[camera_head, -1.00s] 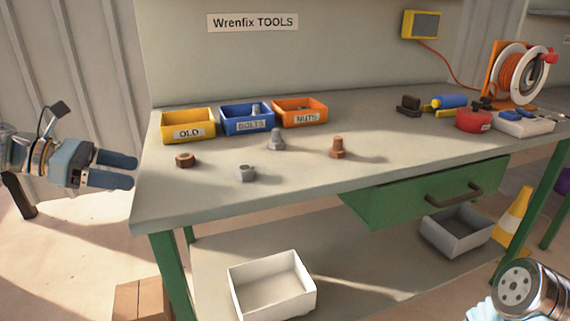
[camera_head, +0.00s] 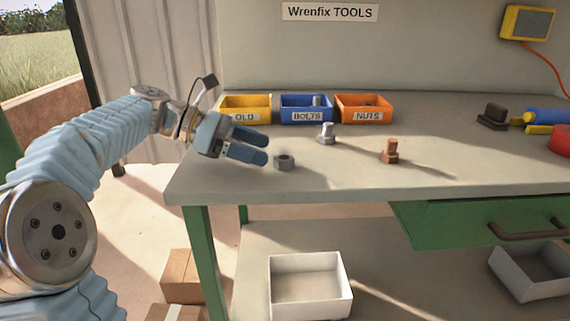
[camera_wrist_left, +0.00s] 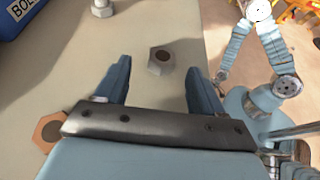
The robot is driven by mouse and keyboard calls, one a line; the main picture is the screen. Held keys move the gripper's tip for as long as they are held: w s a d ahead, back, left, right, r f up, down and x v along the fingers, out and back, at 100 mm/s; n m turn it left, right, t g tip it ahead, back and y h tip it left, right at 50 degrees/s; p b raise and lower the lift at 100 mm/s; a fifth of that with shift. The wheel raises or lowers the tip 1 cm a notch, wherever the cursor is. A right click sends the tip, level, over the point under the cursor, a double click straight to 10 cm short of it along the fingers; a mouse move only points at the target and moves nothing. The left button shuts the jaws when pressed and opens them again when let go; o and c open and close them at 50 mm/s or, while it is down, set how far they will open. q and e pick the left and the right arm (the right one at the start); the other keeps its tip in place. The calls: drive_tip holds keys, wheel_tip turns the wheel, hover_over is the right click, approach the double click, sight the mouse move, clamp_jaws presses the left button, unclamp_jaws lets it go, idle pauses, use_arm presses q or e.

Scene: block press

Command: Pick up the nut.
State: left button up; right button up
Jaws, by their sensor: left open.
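A grey hex nut (camera_head: 284,162) lies flat on the workbench, just right of my left gripper (camera_head: 264,148) in the head view. The gripper is open and empty, its two fingers pointing right towards the nut. In the left wrist view the grey nut (camera_wrist_left: 161,61) shows ahead, in line with the gap between the open fingertips. A rusty nut (camera_wrist_left: 47,131) lies on the bench at the lower left of that view, partly covered by the gripper body. The rusty nut is hidden in the head view.
Yellow OLD (camera_head: 264,116), blue BOLTS (camera_head: 286,114) and orange NUTS (camera_head: 343,114) bins stand at the bench's back. A grey bolt (camera_head: 326,134) and a rusty bolt (camera_head: 390,152) stand upright right of the grey nut. The bench (camera_head: 450,165) is clear in front of them.

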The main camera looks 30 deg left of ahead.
sight(280, 157)
use_arm(q)
drive_tip(key=x, duration=0.5)
drive_tip(key=shift+s, duration=0.25)
drive_tip(key=shift+c, duration=0.4)
drive_tip(key=c, duration=1.1)
wheel_tip(280, 157, up, 18)
drive_tip(key=p, duration=0.4)
drive_tip(key=shift+p, duration=0.4)
